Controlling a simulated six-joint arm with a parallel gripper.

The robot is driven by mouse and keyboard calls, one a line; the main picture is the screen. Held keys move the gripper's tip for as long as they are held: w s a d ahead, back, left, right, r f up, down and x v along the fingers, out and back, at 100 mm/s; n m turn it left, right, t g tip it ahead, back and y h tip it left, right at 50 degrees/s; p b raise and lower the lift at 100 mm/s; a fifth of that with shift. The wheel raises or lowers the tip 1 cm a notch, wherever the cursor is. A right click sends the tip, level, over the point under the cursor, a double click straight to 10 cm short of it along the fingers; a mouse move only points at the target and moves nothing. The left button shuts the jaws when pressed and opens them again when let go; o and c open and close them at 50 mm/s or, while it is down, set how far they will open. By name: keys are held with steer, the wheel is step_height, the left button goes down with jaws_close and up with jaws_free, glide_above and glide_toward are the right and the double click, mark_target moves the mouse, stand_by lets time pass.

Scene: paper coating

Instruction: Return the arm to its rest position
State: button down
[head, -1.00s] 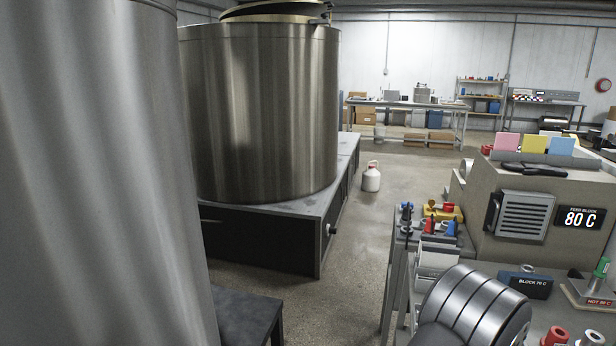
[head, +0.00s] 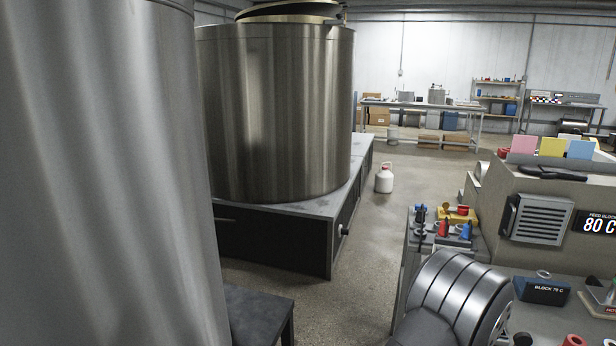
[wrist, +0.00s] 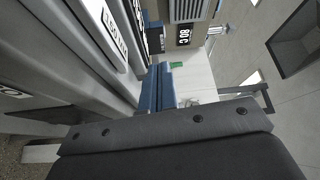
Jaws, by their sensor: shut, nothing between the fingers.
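My gripper (wrist: 157,66) shows in the wrist view as two blue fingers side by side, shut and empty, in front of a dark grey bolted body. The fingers point towards a pale surface with a small green item (wrist: 176,65) on it. In the head view a ribbed metal link of my arm stands at the bottom, right of centre. The fingers are not visible in the head view.
A rack (head: 442,244) holds small coloured parts. A large steel tank (head: 275,110) stands left on a dark base (head: 270,240). A white jug (head: 384,179) stands on open floor.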

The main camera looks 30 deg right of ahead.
steer(key=a, duration=1.3)
steer(key=d, duration=1.4)
steer(key=shift+s, duration=0.35)
steer(key=s+d, duration=0.4)
steer(key=s, duration=0.1)
steer(key=s+d, duration=0.2)
steer(key=shift+s+d+r, duration=0.15)
steer(key=shift+s+r, duration=0.05)
steer(key=shift+r, duration=0.05)
steer(key=s+a+g+y, duration=0.1)
steer(key=s+a+g, duration=0.1)
steer(key=s+a, duration=0.2)
steer(key=shift+a+r+y, duration=0.2)
steer(key=shift+a+y, duration=0.2)
